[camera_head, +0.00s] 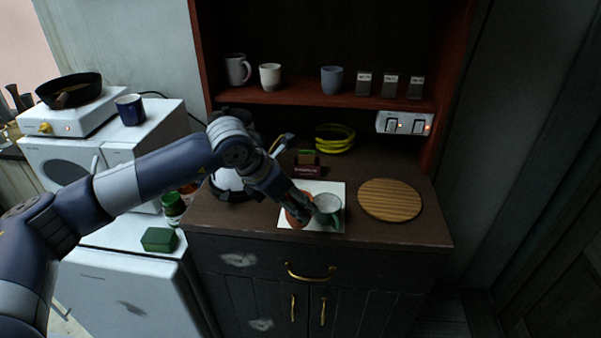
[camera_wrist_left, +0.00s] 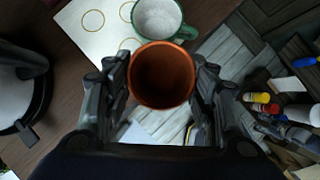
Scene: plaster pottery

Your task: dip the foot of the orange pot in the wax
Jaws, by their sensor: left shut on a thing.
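The orange pot (camera_head: 292,219) is held in my left gripper (camera_head: 298,207), above the left part of a white sheet (camera_head: 312,188) on the counter. In the left wrist view the pot (camera_wrist_left: 162,75) sits between the fingers of my left gripper (camera_wrist_left: 161,72), its open mouth facing the camera. Its foot is hidden. A green mug (camera_head: 337,217) stands on the sheet just right of the pot; it also shows in the left wrist view (camera_wrist_left: 178,33). Its inside looks pale; I cannot tell whether this is wax.
A round wooden board (camera_head: 390,200) lies right of the sheet. The counter's front edge (camera_head: 330,240) is close to the sheet.

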